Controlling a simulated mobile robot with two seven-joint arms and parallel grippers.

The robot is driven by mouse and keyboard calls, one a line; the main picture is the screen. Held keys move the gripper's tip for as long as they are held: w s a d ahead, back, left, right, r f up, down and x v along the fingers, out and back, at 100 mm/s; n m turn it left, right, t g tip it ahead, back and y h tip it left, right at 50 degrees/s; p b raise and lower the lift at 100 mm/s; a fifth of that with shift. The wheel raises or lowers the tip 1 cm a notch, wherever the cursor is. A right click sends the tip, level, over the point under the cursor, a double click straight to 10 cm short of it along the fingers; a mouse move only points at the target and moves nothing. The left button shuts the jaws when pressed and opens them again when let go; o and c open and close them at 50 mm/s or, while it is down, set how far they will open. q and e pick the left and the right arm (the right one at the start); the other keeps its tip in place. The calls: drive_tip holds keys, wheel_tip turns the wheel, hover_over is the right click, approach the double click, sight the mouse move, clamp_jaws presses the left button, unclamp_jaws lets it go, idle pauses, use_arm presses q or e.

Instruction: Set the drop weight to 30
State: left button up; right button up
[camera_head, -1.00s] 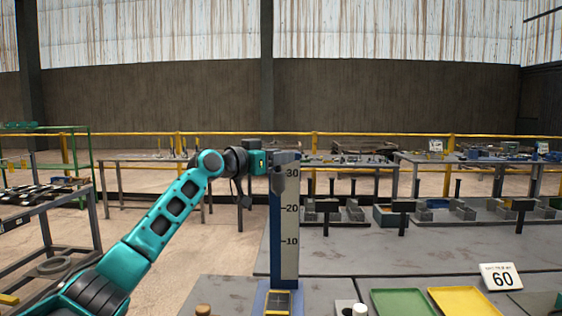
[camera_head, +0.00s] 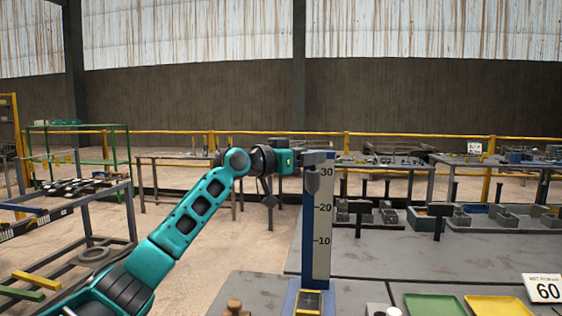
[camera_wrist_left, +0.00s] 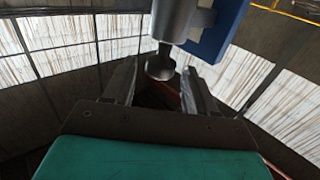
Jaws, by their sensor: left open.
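A blue upright column (camera_head: 309,235) carries a pale scale (camera_head: 322,225) marked 10, 20 and 30. The drop weight (camera_head: 313,181), a grey metal piece, is high on the column beside the 30 mark. In the left wrist view the weight (camera_wrist_left: 174,18) is a grey cylinder with a narrow stem and round end below. My left gripper (camera_head: 312,157) is at the top of the column, next to the weight. In the wrist view its two fingers (camera_wrist_left: 161,85) are open, one on each side of the round end, with gaps visible. My right gripper is not in view.
A green tray (camera_head: 435,305) and a yellow tray (camera_head: 500,306) lie at the front. A wooden knob (camera_head: 235,306) is left of the column's base. Several racks stand behind.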

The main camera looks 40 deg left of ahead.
use_arm(q)
drive_tip(key=b+v, duration=0.2)
drive_tip(key=v, duration=0.8)
drive_tip(key=shift+s+b, duration=0.3)
drive_tip(key=shift+s, duration=0.05)
drive_tip(key=shift+a, duration=0.15)
